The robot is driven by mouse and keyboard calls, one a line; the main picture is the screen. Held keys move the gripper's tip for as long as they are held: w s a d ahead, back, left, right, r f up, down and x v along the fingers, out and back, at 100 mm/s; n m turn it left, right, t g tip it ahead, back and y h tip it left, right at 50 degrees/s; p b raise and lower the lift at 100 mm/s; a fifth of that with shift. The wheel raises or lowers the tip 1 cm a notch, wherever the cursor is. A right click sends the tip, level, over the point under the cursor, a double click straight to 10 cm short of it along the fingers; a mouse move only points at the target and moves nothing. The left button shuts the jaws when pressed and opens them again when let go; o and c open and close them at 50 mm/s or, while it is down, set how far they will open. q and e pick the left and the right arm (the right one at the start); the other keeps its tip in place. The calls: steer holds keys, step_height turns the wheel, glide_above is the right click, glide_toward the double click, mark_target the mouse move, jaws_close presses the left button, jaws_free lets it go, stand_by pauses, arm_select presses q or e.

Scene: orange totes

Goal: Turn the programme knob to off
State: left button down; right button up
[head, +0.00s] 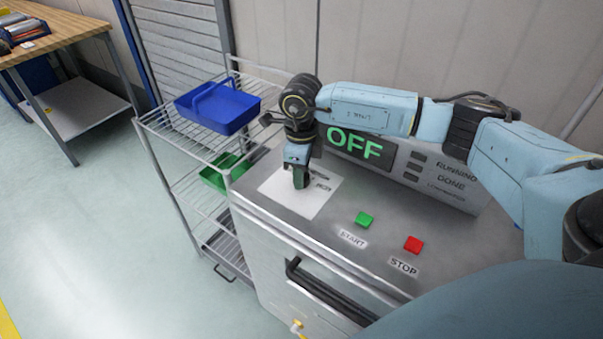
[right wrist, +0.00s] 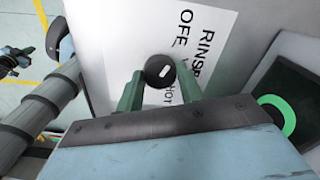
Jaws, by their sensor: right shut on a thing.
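The programme knob (right wrist: 158,69) is a round black knob with a short white mark, on a white label sheet (right wrist: 112,55) printed with OFF, RINSE and HOT. The mark sits right of the knob's middle in the wrist view; I cannot tell exactly which word it points to. My right gripper (right wrist: 160,82) is shut on the knob, one green finger on each side. In the head view my right gripper (head: 300,184) points down at the label sheet (head: 318,199) and hides the knob. The display (head: 357,146) reads OFF in green. My left gripper is not in view.
A green START button (head: 364,220) and a red STOP button (head: 413,244) sit on the machine's top (head: 345,192). A black handle (head: 325,293) is on its front. A wire rack (head: 187,185) with a blue basket (head: 217,107) and a green one (head: 224,172) stands left.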

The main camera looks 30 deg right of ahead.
steer(key=shift+n, duration=0.3)
steer(key=o, duration=1)
step_height(320, 180, up, 14)
steer(key=shift+f, duration=0.25)
stand_by(0.4)
